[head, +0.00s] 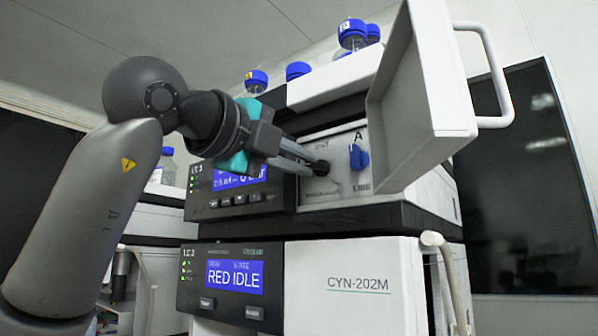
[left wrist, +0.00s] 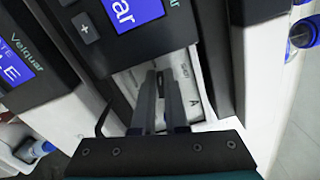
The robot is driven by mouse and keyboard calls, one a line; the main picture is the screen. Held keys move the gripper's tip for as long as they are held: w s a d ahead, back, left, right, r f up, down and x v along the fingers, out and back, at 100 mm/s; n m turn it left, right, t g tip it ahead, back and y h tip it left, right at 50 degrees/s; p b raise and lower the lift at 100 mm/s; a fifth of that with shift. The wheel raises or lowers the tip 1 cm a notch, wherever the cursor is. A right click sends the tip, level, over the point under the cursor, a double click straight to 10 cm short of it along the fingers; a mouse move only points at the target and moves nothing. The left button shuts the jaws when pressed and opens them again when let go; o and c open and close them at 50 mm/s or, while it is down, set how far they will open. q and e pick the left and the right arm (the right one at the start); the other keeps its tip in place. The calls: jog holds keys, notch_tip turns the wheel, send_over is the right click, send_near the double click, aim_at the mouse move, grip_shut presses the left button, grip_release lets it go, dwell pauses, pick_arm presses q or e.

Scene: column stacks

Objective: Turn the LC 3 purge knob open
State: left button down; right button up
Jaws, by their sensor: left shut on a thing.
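The LC 3 module (head: 375,213) has its front door (head: 425,95) swung open, showing a light panel (head: 338,138). A dark round knob (head: 323,168), seemingly the purge knob, sits on this panel, mostly hidden by my fingertips. Right of it is a blue knob (head: 358,157) below the letter A. My left gripper (head: 314,168) reaches in from the left and is shut on the dark knob. In the left wrist view, my left gripper's fingers (left wrist: 160,82) lie close together against the panel (left wrist: 190,90); the gripped knob is hidden there. My right gripper is not in view.
The open door with its white handle (head: 492,75) stands just right of the panel. Below is another module (head: 345,285) reading "RED IDLE". Blue-capped bottles (head: 352,35) stand on top. A display (head: 232,180) sits left, just under my gripper.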

pick_arm(q)
jog(key=shift+f+n+b, duration=0.15)
jog(key=shift+n+b, duration=0.45)
jog(key=shift+n, duration=0.6)
jog(key=c, duration=0.9)
grip_release()
jog(key=shift+c, duration=0.2)
jog(key=b+v, duration=0.2)
jog(key=v, duration=1.3)
jog(key=shift+s+a, duration=0.1)
jog(key=shift+s, duration=0.05)
